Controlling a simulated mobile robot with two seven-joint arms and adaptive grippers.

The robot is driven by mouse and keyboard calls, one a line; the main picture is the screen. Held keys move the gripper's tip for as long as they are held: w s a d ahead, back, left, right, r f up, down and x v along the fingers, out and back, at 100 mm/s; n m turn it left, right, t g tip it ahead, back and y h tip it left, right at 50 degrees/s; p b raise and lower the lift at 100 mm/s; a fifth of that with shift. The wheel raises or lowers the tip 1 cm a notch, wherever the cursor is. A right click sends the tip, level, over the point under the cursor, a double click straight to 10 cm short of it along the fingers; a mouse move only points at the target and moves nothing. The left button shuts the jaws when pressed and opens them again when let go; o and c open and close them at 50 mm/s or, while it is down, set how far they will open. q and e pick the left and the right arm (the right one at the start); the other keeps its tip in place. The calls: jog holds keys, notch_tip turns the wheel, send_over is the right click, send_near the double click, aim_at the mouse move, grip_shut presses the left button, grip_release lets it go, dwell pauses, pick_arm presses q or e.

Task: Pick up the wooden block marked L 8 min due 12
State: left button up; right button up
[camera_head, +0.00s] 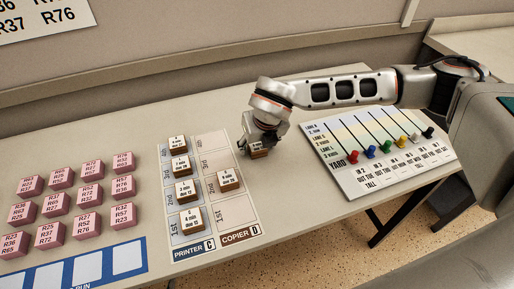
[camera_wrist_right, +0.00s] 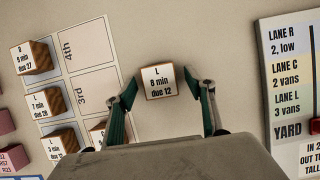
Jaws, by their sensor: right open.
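The wooden block marked L 8 min due 12 (camera_wrist_right: 160,82) lies on the bare table, its label facing up, in the right wrist view. My right gripper (camera_wrist_right: 162,96) is open, with one finger on each side of the block. Small gaps show between the fingers and the block. In the head view the block (camera_head: 258,153) is partly hidden under my right gripper (camera_head: 258,143), just right of the printer and copier board (camera_head: 213,143). My left gripper is not in view.
Several labelled wooden blocks (camera_head: 188,220) stand on the printer and copier board. Pink blocks (camera_head: 77,226) fill the table's left side. The yard board with coloured pegs (camera_head: 350,186) lies to the right. Bare table separates the two boards.

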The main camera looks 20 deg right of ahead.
jog(key=c, duration=1.2)
jog(key=shift+r, duration=0.1)
